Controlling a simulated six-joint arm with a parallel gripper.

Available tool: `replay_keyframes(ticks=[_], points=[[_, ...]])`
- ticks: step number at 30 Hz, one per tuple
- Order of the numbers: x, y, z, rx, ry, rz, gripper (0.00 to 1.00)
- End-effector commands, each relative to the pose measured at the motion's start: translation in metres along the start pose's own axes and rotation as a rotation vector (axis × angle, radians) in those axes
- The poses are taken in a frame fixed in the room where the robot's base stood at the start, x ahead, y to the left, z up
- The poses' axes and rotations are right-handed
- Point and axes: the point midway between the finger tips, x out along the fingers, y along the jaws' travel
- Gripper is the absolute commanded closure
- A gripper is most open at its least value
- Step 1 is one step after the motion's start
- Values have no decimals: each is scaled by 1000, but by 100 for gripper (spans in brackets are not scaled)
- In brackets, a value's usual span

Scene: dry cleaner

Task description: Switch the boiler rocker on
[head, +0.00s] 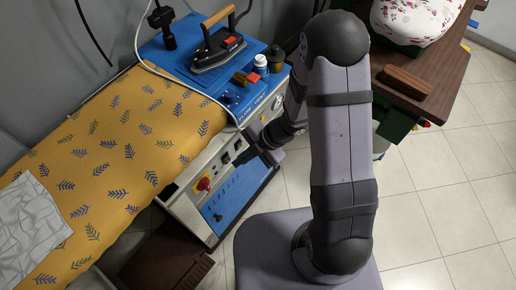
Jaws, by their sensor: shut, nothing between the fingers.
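The pressing unit's pale front panel (190,193) faces the floor side, below its blue top. Two small dark switches sit on it, one lower left (225,158) and one upper right (238,145). I cannot read which is the boiler rocker or how it is set. My arm reaches behind its own upright link to the right end of this panel.
A red knob (204,184) sits left of the switches. An iron (218,48) stands on the blue top (165,52) near small bottles. A patterned ironing board (110,150) extends left. A brown table (440,65) with a wooden block stands right. Tiled floor is open lower right.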

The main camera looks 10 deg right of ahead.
Motion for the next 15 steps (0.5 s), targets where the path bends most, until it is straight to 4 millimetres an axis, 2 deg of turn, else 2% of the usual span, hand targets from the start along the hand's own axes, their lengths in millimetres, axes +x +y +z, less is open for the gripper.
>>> replay_keyframes(ticks=[3, 9, 15], points=[[-13, -17, -1, 6, -1, 2, 100], [-56, -12, -1, -1, -3, 5, 100], [-88, -13, -1, -1, -3, 3, 100]])
